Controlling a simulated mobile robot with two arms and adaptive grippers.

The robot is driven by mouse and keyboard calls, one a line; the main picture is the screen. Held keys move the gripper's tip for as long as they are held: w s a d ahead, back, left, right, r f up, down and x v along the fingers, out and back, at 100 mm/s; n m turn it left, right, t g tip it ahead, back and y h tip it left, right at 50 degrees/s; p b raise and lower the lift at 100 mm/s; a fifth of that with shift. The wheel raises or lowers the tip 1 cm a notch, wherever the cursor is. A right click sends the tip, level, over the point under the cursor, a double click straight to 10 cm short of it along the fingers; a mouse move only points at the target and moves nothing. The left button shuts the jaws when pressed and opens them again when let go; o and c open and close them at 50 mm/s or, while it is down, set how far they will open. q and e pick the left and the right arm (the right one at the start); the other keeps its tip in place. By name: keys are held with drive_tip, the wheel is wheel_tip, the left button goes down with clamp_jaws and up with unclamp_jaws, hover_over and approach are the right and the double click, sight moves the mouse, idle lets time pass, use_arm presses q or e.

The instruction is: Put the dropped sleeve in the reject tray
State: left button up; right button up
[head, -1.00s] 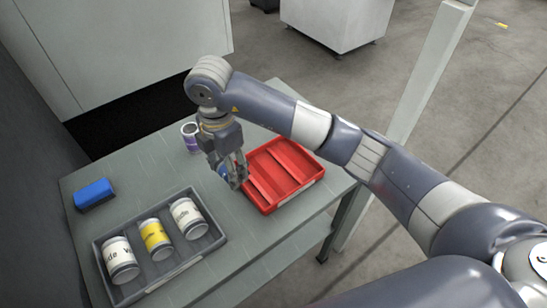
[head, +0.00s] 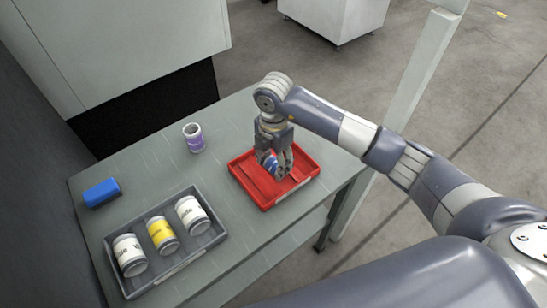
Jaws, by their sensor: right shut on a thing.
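My right gripper (head: 277,170) points down over the red tray (head: 240,182). It is shut on a small blue sleeve (head: 270,161), which shows partly between the fingers. The fingers hide much of the sleeve, and I cannot tell whether it touches the tray floor. The red tray lies on the grey-green table and has raised dividers inside. My left gripper is not in the head view.
A grey tray (head: 163,271) with three labelled cylinders, two white and one yellow, sits at the front left. A blue block (head: 101,193) lies at the left. A white and purple cylinder (head: 194,138) stands behind. The table (head: 140,160) is clear between them.

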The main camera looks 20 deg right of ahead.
sight(274, 161)
drive_tip(key=shift+f, duration=0.2)
drive_tip(key=o, duration=1.2)
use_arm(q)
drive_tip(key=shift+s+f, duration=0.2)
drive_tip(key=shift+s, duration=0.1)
use_arm(e)
drive_tip(key=shift+o, duration=0.2)
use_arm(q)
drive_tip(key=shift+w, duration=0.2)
use_arm(e)
drive_tip(key=shift+r, duration=0.2)
use_arm(q)
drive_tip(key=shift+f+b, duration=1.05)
drive_tip(key=shift+b, duration=0.15)
use_arm(e)
wheel_tip(274, 161, up, 12)
